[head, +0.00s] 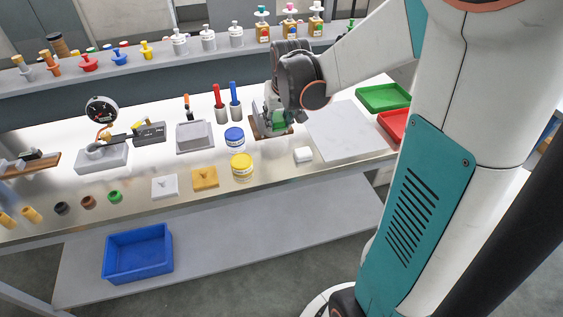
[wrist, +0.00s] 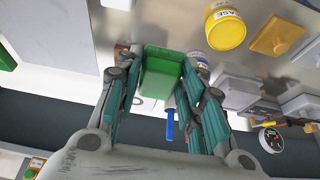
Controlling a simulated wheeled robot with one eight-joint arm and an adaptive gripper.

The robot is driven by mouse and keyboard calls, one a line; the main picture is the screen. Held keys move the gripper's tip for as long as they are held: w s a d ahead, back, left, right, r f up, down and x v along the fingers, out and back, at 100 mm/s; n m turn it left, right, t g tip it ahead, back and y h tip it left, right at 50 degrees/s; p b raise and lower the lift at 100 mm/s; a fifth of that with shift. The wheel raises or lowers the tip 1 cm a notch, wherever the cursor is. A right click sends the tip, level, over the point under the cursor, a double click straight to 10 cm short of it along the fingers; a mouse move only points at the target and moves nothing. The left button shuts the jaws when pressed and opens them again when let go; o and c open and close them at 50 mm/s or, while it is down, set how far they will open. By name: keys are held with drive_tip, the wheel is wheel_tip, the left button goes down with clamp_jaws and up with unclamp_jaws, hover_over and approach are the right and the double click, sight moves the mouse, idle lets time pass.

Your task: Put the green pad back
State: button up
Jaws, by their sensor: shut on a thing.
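My gripper (head: 274,117) is above the work table, at the middle of the bench. Its fingers (wrist: 165,85) are closed on both sides of the green pad (wrist: 161,72). The pad is a green block, held between the fingertips in the wrist view. In the head view only a small green part of the pad (head: 279,118) shows. A brown wooden frame (head: 258,131) is right under and beside the gripper, mostly hidden by it. I cannot tell whether the pad touches the frame.
A blue-lidded jar (head: 234,138) and a yellow jar (head: 242,166) stand left of the gripper. A red-handled (head: 219,100) and a blue-handled tool (head: 236,97) stand behind them.

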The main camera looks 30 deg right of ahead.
wheel_tip(320, 180, down, 16)
drive_tip(key=b, duration=0.5)
drive_tip(key=shift+f, duration=0.1)
drive_tip(key=shift+f+b, duration=0.1)
drive_tip(key=shift+b, duration=0.2)
drive_tip(key=o, duration=1.2)
drive_tip(key=p+v, duration=0.4)
drive_tip(key=v, duration=0.8)
drive_tip(key=shift+p, duration=0.35)
